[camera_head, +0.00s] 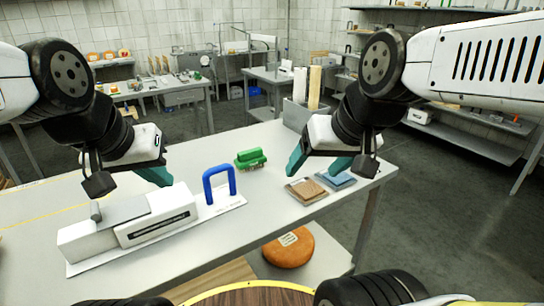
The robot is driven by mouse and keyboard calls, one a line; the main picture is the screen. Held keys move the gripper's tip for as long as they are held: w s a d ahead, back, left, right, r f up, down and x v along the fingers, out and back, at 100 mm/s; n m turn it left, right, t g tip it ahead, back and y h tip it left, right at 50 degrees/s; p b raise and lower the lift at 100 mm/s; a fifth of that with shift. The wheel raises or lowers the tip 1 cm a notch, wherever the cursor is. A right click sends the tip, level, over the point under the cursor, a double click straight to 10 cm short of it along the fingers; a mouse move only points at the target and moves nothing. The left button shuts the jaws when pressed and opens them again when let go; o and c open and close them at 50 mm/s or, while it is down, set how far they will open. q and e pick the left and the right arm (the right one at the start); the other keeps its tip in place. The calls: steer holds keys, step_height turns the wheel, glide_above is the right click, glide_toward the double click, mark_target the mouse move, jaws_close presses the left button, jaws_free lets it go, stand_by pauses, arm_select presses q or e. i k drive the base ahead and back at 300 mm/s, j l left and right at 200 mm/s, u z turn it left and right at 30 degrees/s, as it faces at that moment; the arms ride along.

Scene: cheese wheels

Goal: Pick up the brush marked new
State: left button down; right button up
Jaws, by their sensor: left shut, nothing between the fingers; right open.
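A green brush (251,159) with short bristles underneath sits on the white table (222,268), between my two grippers. No "new" mark on it is readable at this size. My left gripper (160,179) is to the left of the brush, above the table and apart from it, shut and empty. My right gripper (318,166) is to the right of the brush, open, with its teal fingers spread and nothing visible between them.
A white device (128,228) with a blue handle (219,183) stands at the front left. Brown pads (307,190) and blue pads (337,180) lie near the right edge. A grey box (298,113) with boards stands behind. An orange wheel (288,248) is below.

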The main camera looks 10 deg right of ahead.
mark_target(249, 159)
steer(key=u, duration=1.9)
steer(key=l+z, duration=0.1)
steer(key=z, duration=1.85)
steer(key=i+l, duration=0.15)
steer(key=l, duration=0.2)
steer(key=i+l+u, duration=0.1)
steer(key=l, duration=0.25)
steer(key=i+l, duration=0.2)
steer(key=l, duration=0.15)
steer(key=i+l+u, duration=0.1)
steer(key=l, duration=0.25)
steer(key=i+l+u, duration=0.1)
steer(key=u, duration=1.4)
